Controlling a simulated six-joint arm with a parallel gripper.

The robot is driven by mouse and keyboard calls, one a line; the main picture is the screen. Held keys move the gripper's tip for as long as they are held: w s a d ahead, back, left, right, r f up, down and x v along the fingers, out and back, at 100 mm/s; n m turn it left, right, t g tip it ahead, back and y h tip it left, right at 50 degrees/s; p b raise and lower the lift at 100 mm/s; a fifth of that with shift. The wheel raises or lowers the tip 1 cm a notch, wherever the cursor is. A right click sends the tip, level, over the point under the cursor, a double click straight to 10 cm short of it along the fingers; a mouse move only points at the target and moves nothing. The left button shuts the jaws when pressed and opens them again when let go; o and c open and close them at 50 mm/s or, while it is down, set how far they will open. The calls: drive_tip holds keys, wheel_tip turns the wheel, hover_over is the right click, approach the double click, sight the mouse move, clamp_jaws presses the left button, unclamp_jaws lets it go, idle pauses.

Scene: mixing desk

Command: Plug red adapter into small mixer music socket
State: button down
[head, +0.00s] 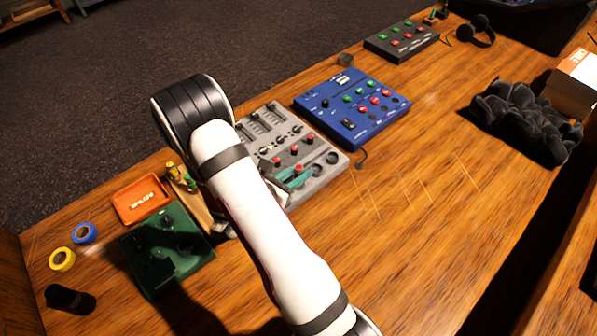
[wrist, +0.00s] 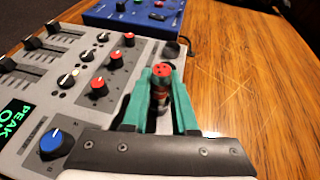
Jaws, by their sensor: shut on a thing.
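My gripper (head: 293,180) has green fingers and hangs over the near right part of a grey mixer (head: 262,124). In the wrist view my gripper (wrist: 164,105) is shut on the red adapter (wrist: 162,70), a dark cylinder with a red top face, held roughly upright. Its lower end is hidden, so I cannot tell whether it touches the mixer. Dark round sockets (head: 332,158) run along the grey mixer's near right edge, beside the fingers. The grey mixer (wrist: 28,77) fills the left of the wrist view, with sliders, red knobs and a blue knob.
A blue mixer (head: 340,125) and a dark mixer (head: 385,48) stand farther back. Black foam (head: 525,120) lies at right. The middle right desk is clear.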

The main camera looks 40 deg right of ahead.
drive_tip(key=shift+f, duration=0.65)
drive_tip(key=c, duration=1)
unclamp_jaws()
drive_tip(key=shift+v, duration=5.5)
